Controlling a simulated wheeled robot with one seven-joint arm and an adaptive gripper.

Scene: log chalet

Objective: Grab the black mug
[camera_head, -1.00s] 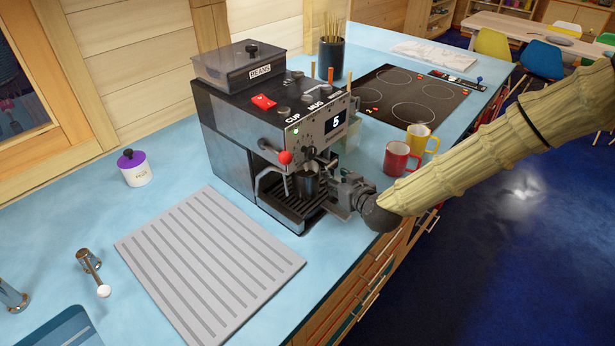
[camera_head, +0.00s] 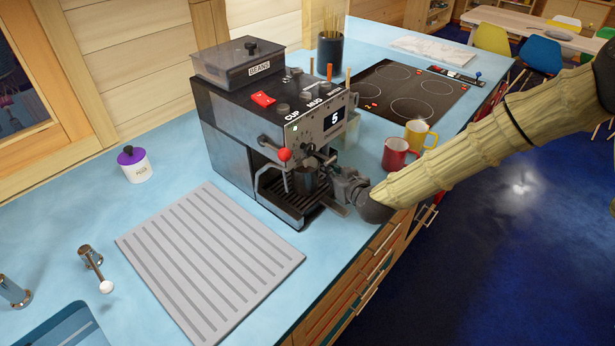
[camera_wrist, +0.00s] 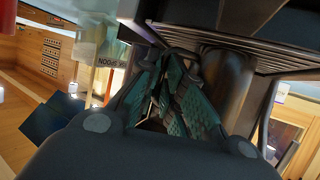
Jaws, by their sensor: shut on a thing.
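The black mug (camera_head: 306,181) is in the brewing bay of the coffee machine (camera_head: 262,120), under its spout and just over the drip grate. My gripper (camera_head: 334,186) reaches in from the right and is shut on the mug at its near right side. In the wrist view the green-padded fingers (camera_wrist: 168,95) are close together beside the dark mug wall (camera_wrist: 230,82). The fingers hide the handle, so the exact hold is unclear. I cannot tell whether the mug touches the grate.
A red mug (camera_head: 398,154) and a yellow mug (camera_head: 418,134) stand right of the machine, near my arm. A grey drainboard (camera_head: 210,262) lies in front. The machine's red-knobbed lever (camera_head: 284,155) is close above the mug. The hob (camera_head: 412,92) is behind.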

